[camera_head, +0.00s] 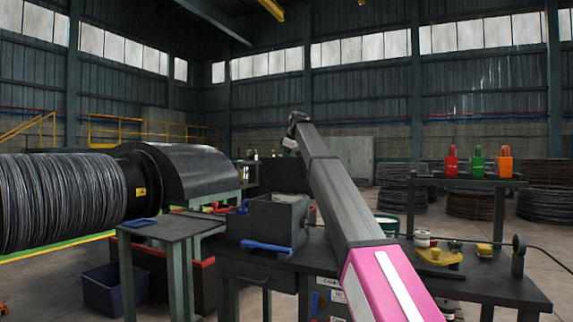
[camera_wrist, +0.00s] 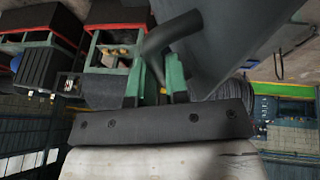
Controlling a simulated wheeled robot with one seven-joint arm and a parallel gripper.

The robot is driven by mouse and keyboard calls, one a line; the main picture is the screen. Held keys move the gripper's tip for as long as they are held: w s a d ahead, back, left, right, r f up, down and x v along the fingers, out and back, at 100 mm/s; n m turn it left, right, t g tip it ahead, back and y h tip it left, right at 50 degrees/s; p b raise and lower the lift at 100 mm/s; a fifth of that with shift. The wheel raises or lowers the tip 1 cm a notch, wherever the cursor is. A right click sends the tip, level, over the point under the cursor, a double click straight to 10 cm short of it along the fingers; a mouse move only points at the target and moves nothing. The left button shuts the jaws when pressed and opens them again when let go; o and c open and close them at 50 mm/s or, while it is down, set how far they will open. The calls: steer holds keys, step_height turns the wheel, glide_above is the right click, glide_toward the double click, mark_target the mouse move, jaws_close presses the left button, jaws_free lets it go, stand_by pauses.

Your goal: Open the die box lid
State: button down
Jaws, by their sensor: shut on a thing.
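In the wrist view, my gripper (camera_wrist: 155,82) has two green fingers closed on a dark, bent, round handle (camera_wrist: 174,34). A broad grey panel (camera_wrist: 238,38) lies right beside the handle; I cannot tell for sure whether it is the die box lid. In the head view, my arm reaches up and away from the lower right, and the fingers cannot be made out. A dark, rounded housing (camera_head: 192,172) stands beside the wire drum at the left. A grey box (camera_head: 277,217) sits on the bench left of my arm.
The wire-wound drum (camera_head: 60,200) fills the left. A small side table (camera_head: 172,228) and the dark bench (camera_head: 470,286) stand in front. A blue bar (camera_head: 266,246) lies at the bench edge. A rack with red, green and orange items (camera_head: 477,162) is at right.

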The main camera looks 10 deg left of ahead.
steer(key=w+d+f+g+y, duration=0.1)
steer(key=w+d+g, duration=0.3)
steer(key=w, duration=0.8)
steer(key=shift+w+d+f+m+y, duration=0.35)
steer(key=shift+d+f, duration=0.2)
steer(key=shift+f, duration=0.3)
steer(key=shift+w, duration=0.1)
steer(key=c, duration=1.1)
jaws_free()
steer(key=shift+d, duration=0.1)
steer(key=v, duration=0.8)
steer(key=a+v, duration=0.1)
steer(key=v, duration=0.2)
steer(key=shift+d+r, duration=0.2)
steer(key=shift+r, duration=0.4)
